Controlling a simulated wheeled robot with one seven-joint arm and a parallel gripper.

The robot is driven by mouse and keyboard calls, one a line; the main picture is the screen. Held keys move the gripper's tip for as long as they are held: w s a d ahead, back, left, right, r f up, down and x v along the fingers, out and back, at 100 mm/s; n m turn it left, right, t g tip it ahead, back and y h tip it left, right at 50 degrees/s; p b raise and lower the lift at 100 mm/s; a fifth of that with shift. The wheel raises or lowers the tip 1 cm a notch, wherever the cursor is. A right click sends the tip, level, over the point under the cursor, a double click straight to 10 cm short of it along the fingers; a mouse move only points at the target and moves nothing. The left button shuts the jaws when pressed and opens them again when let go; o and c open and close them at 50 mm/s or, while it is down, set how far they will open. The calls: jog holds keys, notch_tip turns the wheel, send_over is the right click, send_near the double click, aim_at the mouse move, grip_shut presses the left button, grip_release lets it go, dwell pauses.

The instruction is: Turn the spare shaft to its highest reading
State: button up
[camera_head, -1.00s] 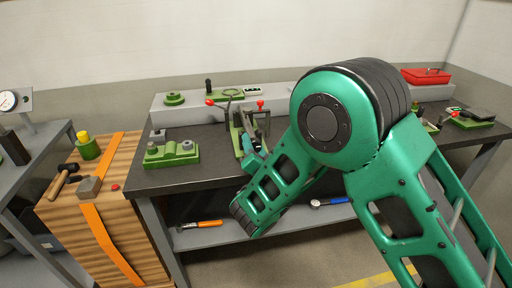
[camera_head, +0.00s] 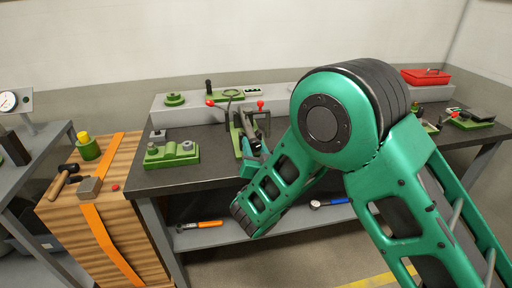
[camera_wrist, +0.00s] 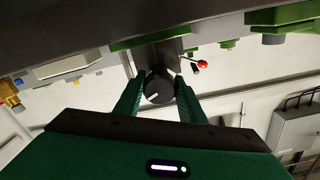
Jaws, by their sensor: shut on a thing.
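In the wrist view a dark round shaft end (camera_wrist: 159,88) with a pale line on its face sits between the two green fingers of my gripper (camera_wrist: 159,82). The fingers are shut on it from both sides. I take it to be the spare shaft; its far part is hidden. In the head view my gripper (camera_head: 250,163) is at a green fixture (camera_head: 236,140) on the bench, mostly hidden by my own arm. A white dial gauge (camera_head: 8,101) stands at the far left; its reading is too small to tell.
Red-ball levers (camera_head: 260,104) rise by the fixture. A green block with grey cylinders (camera_head: 172,155) stands left of it on the dark bench (camera_head: 200,177). A wooden crate (camera_head: 120,220) with a mallet (camera_head: 64,182) stands left. A red box (camera_head: 426,76) is at the back right.

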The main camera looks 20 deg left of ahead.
jog(key=n, duration=0.4)
jog(key=shift+w+d+f+n, duration=0.15)
jog(key=shift+d+n, duration=0.05)
jog(key=shift+n, duration=0.1)
jog(key=n, duration=0.3)
jog(key=shift+d+n, duration=0.1)
jog(key=shift+n, duration=0.3)
jog(key=n, duration=0.3)
jog(key=shift+w+n, duration=0.1)
jog(key=shift+n, duration=0.2)
jog(key=n, duration=0.3)
jog(key=shift+d, duration=0.1)
jog(key=n, duration=0.8)
jog(key=shift+n, duration=0.3)
jog(key=n, duration=0.3)
jog(key=shift+r+n, duration=0.2)
jog(key=shift+n, duration=2)
